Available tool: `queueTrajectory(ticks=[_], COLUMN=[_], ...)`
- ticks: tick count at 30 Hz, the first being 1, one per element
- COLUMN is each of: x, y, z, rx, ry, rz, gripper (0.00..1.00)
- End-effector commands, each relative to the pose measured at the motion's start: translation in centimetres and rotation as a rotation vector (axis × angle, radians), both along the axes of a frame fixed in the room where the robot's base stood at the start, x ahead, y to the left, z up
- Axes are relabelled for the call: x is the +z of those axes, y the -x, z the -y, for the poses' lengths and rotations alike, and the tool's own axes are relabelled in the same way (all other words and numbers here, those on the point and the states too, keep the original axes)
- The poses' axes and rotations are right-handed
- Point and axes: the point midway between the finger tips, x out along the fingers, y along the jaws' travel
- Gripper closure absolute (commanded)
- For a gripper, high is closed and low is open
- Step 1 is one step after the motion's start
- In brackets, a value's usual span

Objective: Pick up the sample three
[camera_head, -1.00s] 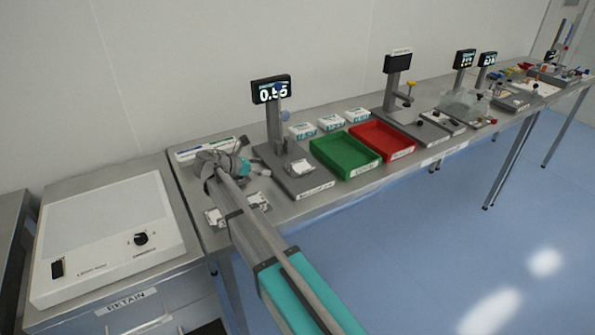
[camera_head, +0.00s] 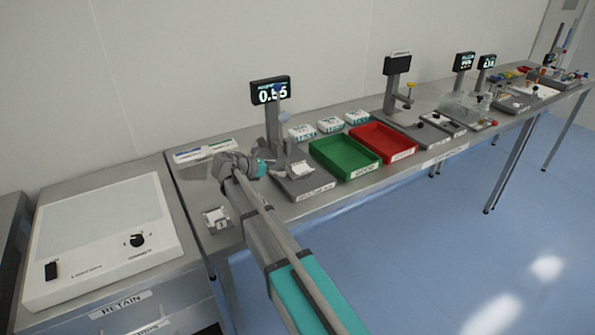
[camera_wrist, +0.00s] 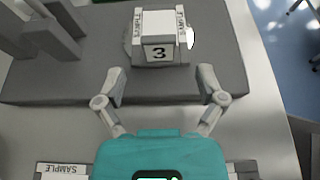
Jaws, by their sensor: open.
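Sample three is a small white packet marked "3" (camera_wrist: 160,38) with dark-lettered side strips. It rests on the grey platform (camera_wrist: 60,82) of the thickness gauge in the wrist view. In the head view the white packet (camera_head: 301,169) lies on the gauge base below the display. My gripper (camera_wrist: 158,84) is open and empty, its two fingers spread just short of the packet, one toward each side. In the head view my arm partly hides the gripper beside the gauge.
The gauge (camera_head: 272,125) has an upright post with a display. A green tray (camera_head: 345,158) and a red tray (camera_head: 383,141) stand to its right. Another white sample (camera_head: 216,219) lies on the bench at left. White packs (camera_head: 330,124) stand behind the trays.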

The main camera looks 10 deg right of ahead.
Motion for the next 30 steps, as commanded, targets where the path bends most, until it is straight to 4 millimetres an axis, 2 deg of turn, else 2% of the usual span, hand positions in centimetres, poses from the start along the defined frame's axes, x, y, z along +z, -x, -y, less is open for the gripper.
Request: queueTrajectory(ticks=[6,12,29,30], x=[-1.3,-1.7,-1.6,-1.6], y=[-0.8,-1.2,-1.3,-1.3], z=[2.2,3.4,3.4,3.4], rx=[-0.001,0.002,0.002,0.002], ry=[0.0,0.0,0.0,0.0], rz=[0.001,0.001,0.0,0.0], gripper=[0.11,0.11,0.11,0.15])
